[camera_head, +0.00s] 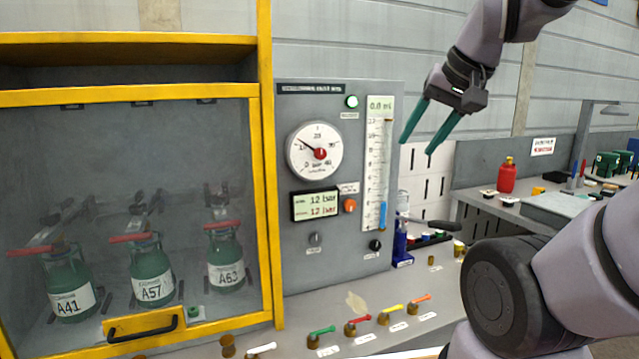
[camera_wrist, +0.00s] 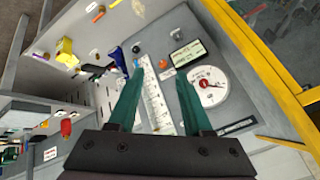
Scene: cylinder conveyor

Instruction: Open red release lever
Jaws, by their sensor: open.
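A small red lever (camera_head: 361,318) on a brass valve stands on the bench in the head view, between a green lever (camera_head: 322,331) and a yellow lever (camera_head: 391,308). Red handles also show on the green cylinders A41 (camera_head: 72,290), A57 (camera_head: 153,277) and A63 (camera_head: 225,262) behind the cabinet's clear front. I cannot tell from the pictures which red part is the release lever. My gripper (camera_head: 417,147) is open and empty, raised right of the gauge panel, well above the bench. In the wrist view its green fingers (camera_wrist: 160,72) point towards the panel.
The yellow-framed cabinet (camera_head: 265,180) is closed, with a black handle (camera_head: 145,328) low on its front. The grey panel (camera_head: 290,240) carries a round gauge (camera_head: 313,150) and a display. A blue bottle (camera_head: 401,243) stands beside the panel. A red canister (camera_head: 507,176) sits on the back bench.

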